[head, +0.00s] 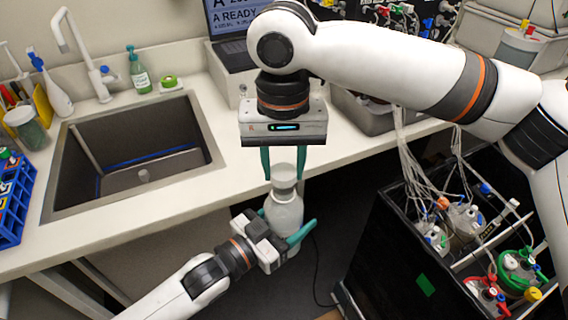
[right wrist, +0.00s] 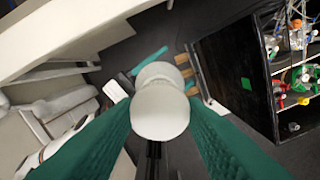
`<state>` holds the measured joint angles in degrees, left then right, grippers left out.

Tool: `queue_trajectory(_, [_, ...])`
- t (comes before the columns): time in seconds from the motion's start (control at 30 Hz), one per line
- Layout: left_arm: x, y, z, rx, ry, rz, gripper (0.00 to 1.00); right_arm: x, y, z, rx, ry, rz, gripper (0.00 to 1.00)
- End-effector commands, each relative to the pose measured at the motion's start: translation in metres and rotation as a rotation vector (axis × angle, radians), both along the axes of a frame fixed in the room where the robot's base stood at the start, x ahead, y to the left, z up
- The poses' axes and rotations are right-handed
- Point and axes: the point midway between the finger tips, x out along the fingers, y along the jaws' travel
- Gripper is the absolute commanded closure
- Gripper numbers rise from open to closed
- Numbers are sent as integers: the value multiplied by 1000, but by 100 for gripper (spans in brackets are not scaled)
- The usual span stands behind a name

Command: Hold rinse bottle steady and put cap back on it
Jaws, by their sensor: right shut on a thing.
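The rinse bottle (head: 283,212) is a pale, translucent bottle, upright in front of the counter edge in the head view. My left gripper (head: 284,232) is around its body, with one teal finger showing on its right side. My right gripper (head: 284,162) points down from above, its green fingers shut on the whitish cap (head: 284,172). In the right wrist view the round cap (right wrist: 160,112) sits between the fingers, with the pale bottle (right wrist: 160,72) just behind it. The cap is lined up over the bottle neck. I cannot tell whether it is seated on it.
The sink (head: 135,155) and counter lie behind and to the left. A green soap bottle (head: 139,70), a laptop (head: 236,22) and a blue rack (head: 12,205) stand on the counter. A black bin (head: 415,265) with tubed bottles is at the right.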

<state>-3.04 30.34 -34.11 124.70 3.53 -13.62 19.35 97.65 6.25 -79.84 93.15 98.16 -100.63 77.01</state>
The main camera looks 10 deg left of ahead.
Motion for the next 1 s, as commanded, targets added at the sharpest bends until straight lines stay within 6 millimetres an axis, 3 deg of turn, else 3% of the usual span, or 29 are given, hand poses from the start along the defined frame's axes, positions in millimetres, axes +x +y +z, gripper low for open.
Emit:
queue_trajectory(0.3, [0, 0, 1, -2, -4, 0, 78, 0, 0, -17, 0, 1, -1, 84])
queue_trajectory(1.0, [0, 0, 1, -2, -4, 0, 78, 0, 0, -20, 0, 1, 0, 84])
